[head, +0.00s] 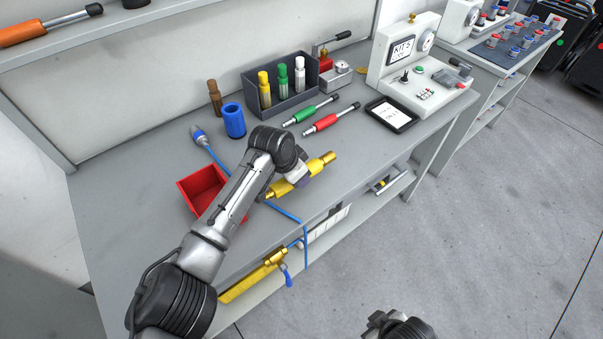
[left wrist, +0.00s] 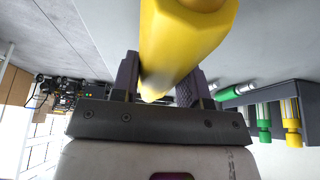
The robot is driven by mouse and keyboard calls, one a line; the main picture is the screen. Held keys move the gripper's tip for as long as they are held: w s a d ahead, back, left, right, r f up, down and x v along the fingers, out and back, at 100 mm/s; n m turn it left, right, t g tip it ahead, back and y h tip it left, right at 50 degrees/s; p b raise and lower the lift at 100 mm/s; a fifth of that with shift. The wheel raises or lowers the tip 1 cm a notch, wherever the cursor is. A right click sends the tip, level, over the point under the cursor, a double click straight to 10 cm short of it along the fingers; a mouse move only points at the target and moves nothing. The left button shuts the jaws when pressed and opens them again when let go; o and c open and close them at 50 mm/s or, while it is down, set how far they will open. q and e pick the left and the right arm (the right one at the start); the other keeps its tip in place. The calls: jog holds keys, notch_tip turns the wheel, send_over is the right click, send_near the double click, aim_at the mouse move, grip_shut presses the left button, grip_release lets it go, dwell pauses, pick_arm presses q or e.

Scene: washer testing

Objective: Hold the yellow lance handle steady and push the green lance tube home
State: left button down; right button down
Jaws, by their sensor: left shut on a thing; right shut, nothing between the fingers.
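The yellow lance handle (head: 322,163) lies at a slant over the front part of the bench. My left gripper (head: 299,176) is shut around its middle; the arm hides part of the grip. In the left wrist view the yellow handle (left wrist: 185,40) sits between both fingers. A slim green tube-shaped piece (head: 308,111) with a metal tip and dark end lies farther back, apart from the handle; whether it is the lance tube I cannot tell. A green-topped cylinder (head: 282,75) stands in the grey bin. My right gripper (head: 388,322) is shut and empty at the bottom edge, partly cut off.
A red tray (head: 190,192), a blue cup (head: 234,121) and a brown bottle (head: 214,97) stand on the left. A blue hose (head: 305,250) hangs over the front edge.

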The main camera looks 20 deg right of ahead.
pick_arm(q)
jog(key=shift+w+a+f+b, duration=0.3)
jog(key=shift+w+a+f, duration=0.15)
jog(key=shift+w+f, duration=0.15)
jog(key=shift+w+a+f+b, duration=0.65)
jog(key=shift+a+f, duration=0.05)
jog(key=shift+f, duration=0.15)
jog(key=shift+f, duration=0.4)
dwell(0.5)
dwell(0.4)
jog(key=c, duration=0.5)
grip_release()
jog(key=shift+c, duration=0.2)
jog(key=shift+r, duration=0.1)
